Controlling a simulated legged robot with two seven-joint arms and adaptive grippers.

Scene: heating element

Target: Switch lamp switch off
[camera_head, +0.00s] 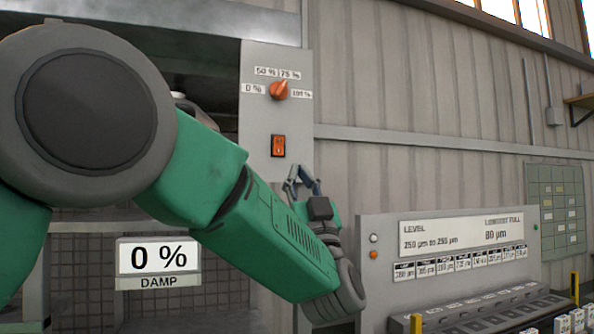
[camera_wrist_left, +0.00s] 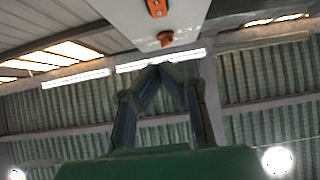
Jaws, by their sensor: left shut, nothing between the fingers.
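The orange-red rocker switch (camera_head: 278,146) sits on a light grey vertical panel (camera_head: 257,190), below an orange rotary knob (camera_head: 278,90). In the left wrist view the switch (camera_wrist_left: 157,8) is at the top edge, partly cut off, with the knob (camera_wrist_left: 166,38) beneath it in the picture. My left gripper (camera_head: 303,182) is just below and right of the switch in the head view, apart from it. Its fingers (camera_wrist_left: 160,70) meet at the tips in the left wrist view, shut and empty. My right gripper is not in view.
A grey console (camera_head: 460,255) with a level readout stands at the right. A green board (camera_head: 556,210) is on the corrugated wall.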

